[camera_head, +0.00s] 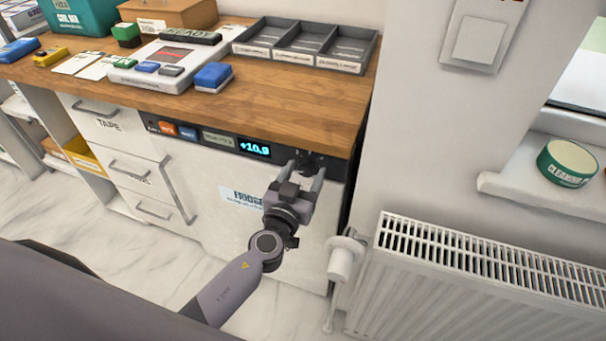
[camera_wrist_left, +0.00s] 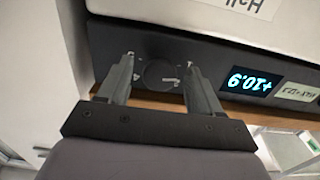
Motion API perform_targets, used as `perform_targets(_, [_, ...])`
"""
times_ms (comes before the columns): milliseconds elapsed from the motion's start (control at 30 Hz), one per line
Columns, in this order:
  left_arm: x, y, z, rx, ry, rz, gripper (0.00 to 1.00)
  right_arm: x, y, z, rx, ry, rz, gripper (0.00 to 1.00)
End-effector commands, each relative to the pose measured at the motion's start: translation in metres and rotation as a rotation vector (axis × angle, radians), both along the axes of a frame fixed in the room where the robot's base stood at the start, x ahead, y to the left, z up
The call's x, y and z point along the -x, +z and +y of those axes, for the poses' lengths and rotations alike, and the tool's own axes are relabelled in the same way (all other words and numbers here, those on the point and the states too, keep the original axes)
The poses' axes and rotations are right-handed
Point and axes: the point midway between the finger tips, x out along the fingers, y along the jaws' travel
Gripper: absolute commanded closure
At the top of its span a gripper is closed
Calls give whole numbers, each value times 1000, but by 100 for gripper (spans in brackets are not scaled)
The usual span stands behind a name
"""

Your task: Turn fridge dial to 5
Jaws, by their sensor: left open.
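The fridge (camera_head: 215,215) is a white front under the wooden counter, with a dark control strip along its top. Its display (camera_head: 255,148) reads +10.9 and also shows upside down in the left wrist view (camera_wrist_left: 249,83). The dark round dial (camera_wrist_left: 160,75) sits on the strip. My left gripper (camera_head: 308,168) is at the right end of the strip, and its open fingers (camera_wrist_left: 160,82) stand on either side of the dial with gaps visible. In the head view the dial is mostly hidden by the gripper. The dial's setting is too small to read. My right gripper is not in view.
The wooden counter (camera_head: 290,98) overhangs the strip closely and carries a grey sectioned tray (camera_head: 372,52) and several small boxes. A white radiator (camera_head: 470,285) with a valve (camera_head: 341,262) stands to the right. White drawers (camera_head: 140,172) are at left.

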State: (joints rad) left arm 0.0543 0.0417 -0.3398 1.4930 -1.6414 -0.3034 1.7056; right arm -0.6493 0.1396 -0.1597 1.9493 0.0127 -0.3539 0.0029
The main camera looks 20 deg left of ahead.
Motion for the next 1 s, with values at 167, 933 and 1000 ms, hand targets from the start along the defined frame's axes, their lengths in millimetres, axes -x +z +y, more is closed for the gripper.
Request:
perform_targets(167, [0, 0, 0, 0, 0, 0, 71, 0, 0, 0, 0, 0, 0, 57])
perform_targets(933, [0, -2, 0, -269, -1, -11, 91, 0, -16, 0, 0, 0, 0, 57])
perform_targets(1000, [0, -1, 0, -334, 0, -13, 91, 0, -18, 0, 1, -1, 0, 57])
